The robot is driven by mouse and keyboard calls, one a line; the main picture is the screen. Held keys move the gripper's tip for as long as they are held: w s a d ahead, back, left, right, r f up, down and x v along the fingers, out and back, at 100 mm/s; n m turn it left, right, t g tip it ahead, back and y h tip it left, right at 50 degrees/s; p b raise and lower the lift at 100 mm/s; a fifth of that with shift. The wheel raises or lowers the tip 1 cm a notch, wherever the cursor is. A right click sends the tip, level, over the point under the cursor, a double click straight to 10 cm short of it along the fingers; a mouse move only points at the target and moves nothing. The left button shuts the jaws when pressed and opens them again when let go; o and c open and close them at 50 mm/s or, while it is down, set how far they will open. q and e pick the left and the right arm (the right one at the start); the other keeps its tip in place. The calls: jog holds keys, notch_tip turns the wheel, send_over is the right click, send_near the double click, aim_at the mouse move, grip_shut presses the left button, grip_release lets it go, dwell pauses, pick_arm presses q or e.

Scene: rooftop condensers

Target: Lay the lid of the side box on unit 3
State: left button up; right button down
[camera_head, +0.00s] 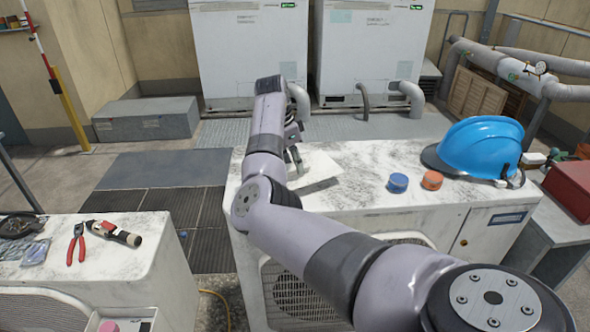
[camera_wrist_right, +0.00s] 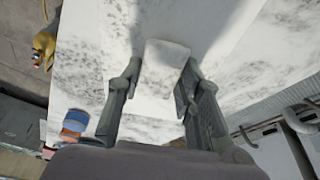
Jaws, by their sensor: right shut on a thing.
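My right gripper (camera_head: 294,155) is low over the white, speckled top of the middle unit (camera_head: 370,205). In the wrist view the right gripper (camera_wrist_right: 158,92) is shut on a pale block (camera_wrist_right: 165,62) between its fingers, which looks like the grip of a flat white panel, likely the lid. In the head view this pale panel (camera_head: 318,164) shows beside the gripper, partly hidden by it; whether it touches the top I cannot tell. A dark grey strip (camera_head: 320,186) lies at its near edge. Which unit is unit 3 I cannot tell. My left gripper is out of view.
Blue tape (camera_head: 397,182), orange tape (camera_head: 432,180) and a blue hard hat (camera_head: 480,147) stand right of the gripper. The left unit (camera_head: 130,245) carries red pliers (camera_head: 76,243) and other tools; a small open box (camera_head: 128,322) is at its front. A red case (camera_head: 570,188) is far right.

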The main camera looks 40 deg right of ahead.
aim_at(293, 166)
notch_tip(293, 166, down, 3)
jog(key=shift+r+p, duration=0.15)
jog(key=shift+p, duration=0.15)
jog(key=shift+f, duration=0.35)
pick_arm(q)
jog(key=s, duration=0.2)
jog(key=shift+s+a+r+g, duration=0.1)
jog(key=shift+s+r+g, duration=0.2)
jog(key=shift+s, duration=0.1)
pick_arm(e)
jog(key=c, duration=1.6)
grip_release()
jog(key=o, duration=0.5)
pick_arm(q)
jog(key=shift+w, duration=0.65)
